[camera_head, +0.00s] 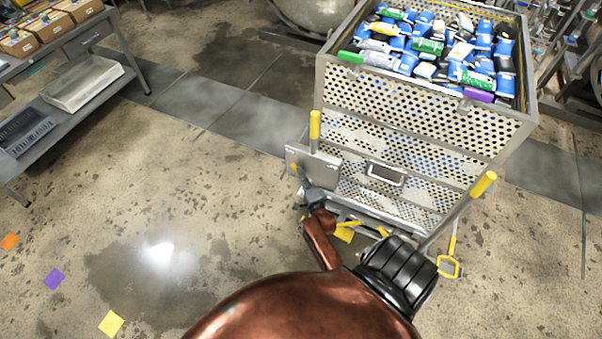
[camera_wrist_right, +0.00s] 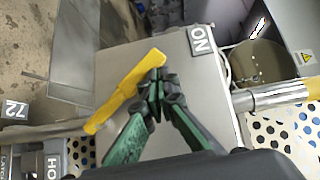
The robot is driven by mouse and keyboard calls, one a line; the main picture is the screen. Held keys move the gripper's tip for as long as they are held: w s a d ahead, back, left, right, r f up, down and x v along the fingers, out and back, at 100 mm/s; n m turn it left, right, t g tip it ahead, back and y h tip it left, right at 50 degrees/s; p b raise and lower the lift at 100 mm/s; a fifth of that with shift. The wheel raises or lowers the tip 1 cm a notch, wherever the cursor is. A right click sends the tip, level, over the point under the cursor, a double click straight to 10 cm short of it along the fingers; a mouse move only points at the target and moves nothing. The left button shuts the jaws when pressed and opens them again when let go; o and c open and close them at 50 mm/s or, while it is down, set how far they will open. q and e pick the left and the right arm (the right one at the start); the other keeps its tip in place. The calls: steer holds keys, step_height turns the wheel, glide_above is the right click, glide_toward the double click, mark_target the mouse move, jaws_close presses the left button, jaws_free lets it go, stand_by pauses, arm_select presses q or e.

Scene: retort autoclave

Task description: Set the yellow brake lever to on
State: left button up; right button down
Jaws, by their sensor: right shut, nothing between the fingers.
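The yellow brake lever (camera_wrist_right: 122,95) shows in the right wrist view as a flat bar lying slantwise across the edge of a pale grey plate (camera_wrist_right: 188,75). An ON label (camera_wrist_right: 200,40) is on the plate, up and right of the lever. My right gripper (camera_wrist_right: 156,88) is shut and empty, its dark fingertips at the lever's upper right end. They look touching or very close; I cannot tell which. In the head view the right gripper (camera_head: 306,192) is at the plate (camera_head: 313,164) on the cart's front left. My left gripper is not in view.
The perforated metal cart (camera_head: 420,110) is full of blue, green and white packs. Upright handles with yellow grips (camera_head: 315,125) (camera_head: 484,184) stand at its near corners. A grey table (camera_head: 85,45) is at left. The floor between is open, with coloured squares lying on it.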

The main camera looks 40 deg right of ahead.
steer(key=s+a+r+p, duration=0.3)
steer(key=s+r, duration=0.3)
steer(key=s, duration=0.4)
steer(key=shift+s+a+r, duration=0.2)
steer(key=shift+a+r, duration=0.2)
steer(key=shift+a, duration=0.05)
